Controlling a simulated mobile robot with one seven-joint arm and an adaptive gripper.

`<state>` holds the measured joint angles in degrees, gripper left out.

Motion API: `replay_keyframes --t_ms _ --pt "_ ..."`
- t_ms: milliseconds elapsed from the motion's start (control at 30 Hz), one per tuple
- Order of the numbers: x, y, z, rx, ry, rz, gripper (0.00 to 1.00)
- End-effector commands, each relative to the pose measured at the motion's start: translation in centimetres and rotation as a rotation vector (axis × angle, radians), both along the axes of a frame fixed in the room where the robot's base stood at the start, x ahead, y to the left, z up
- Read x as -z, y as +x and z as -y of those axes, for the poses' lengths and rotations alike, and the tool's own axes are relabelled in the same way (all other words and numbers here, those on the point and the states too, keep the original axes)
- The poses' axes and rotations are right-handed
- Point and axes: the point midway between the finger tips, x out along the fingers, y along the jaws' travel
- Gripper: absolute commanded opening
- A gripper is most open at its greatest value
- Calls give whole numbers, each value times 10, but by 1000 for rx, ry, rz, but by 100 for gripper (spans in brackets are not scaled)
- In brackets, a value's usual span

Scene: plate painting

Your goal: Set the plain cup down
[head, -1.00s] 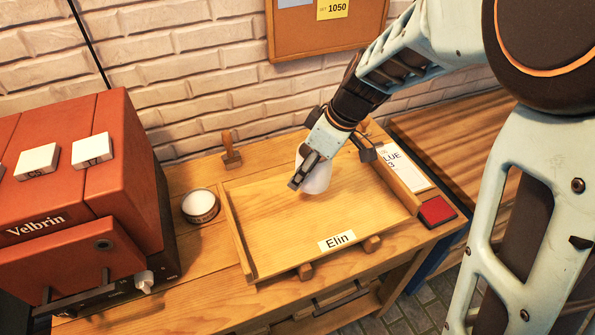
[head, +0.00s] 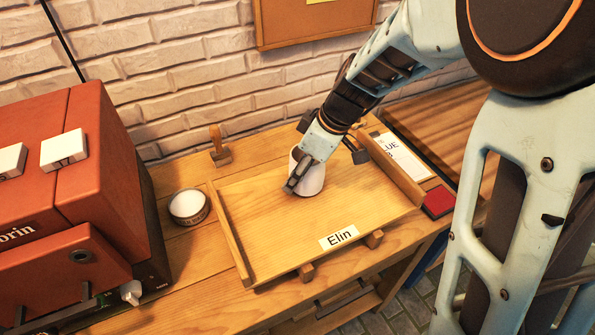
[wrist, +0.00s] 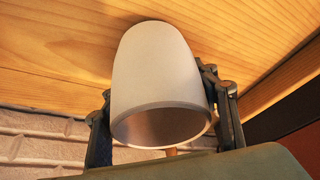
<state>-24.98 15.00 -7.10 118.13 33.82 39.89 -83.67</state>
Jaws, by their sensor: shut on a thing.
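The plain white cup (head: 314,181) is in my gripper (head: 300,180), over the back middle of the wooden tray (head: 270,235) with the "Elin" label (head: 339,236). In the wrist view the cup (wrist: 160,75) sits between the two dark fingers of my gripper (wrist: 165,120), one on each side. Its open rim faces the wrist camera and its closed end points at the wood. It looks about upright. I cannot tell whether its base touches the tray. The fingers hide part of the cup in the head view.
A round tin (head: 189,206) stands left of the tray, and a wooden stamp (head: 219,146) stands behind it. A red pad (head: 437,201) and a card (head: 400,155) lie on the right. A red-brown machine (head: 80,190) fills the left. The tray's front is clear.

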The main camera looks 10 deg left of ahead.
Motion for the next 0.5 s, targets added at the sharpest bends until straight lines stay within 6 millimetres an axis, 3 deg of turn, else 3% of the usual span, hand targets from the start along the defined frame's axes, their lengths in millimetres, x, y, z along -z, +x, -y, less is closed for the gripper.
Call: replay_keyframes --t_ms 267,300,400,500 --pt "5 0 0 0 1 1 18" --pt "3 0 0 0 0 0 59" --pt "3 0 0 0 0 0 70" --pt "3 0 0 0 0 0 73"
